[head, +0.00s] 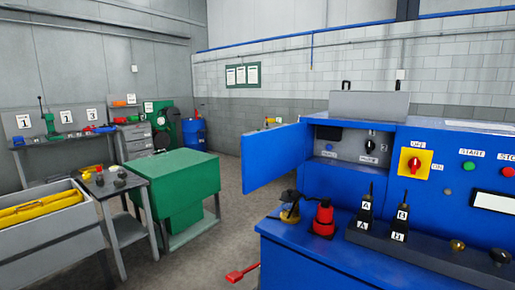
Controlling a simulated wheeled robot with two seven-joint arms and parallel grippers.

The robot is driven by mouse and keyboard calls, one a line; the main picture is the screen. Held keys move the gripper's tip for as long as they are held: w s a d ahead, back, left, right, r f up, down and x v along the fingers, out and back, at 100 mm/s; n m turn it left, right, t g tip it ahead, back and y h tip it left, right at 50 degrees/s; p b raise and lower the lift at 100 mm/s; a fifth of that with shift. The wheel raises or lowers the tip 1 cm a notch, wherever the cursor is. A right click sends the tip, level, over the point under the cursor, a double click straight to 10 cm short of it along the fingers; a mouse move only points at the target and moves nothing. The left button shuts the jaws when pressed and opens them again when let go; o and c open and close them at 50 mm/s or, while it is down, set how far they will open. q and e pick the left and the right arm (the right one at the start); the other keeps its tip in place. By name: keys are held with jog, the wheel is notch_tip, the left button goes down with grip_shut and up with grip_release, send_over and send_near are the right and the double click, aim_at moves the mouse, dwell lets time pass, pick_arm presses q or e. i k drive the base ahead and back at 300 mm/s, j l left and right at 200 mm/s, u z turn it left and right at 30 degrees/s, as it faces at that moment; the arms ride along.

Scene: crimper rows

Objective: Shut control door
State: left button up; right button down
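The blue control door (268,160) stands open in the head view, swung out to the left of the blue machine (340,250). Its hinge side meets the left edge of an open control compartment. Inside the compartment a grey panel (345,146) shows with a dark screen, a black knob and small labels. The door's panel hangs clear over the floor. Neither of my grippers shows in this view.
A red and black item (323,218) and a yellow and black item (289,212) stand on the machine's ledge below the door. Labelled black tools (365,212) stand to their right. A green cabinet (178,188) is left, with open floor between.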

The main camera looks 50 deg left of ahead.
aim_at(268, 154)
jog(key=k+j, duration=0.1)
jog(key=j, duration=0.4)
jog(key=k+j, duration=0.15)
jog(key=j, duration=0.35)
jog(key=k+j, duration=0.1)
jog(key=j, duration=0.35)
jog(key=k+j, duration=0.1)
jog(key=j, duration=0.4)
jog(key=k+j, duration=0.1)
jog(key=j, duration=0.4)
jog(key=k+j, duration=0.15)
jog(key=j, duration=0.35)
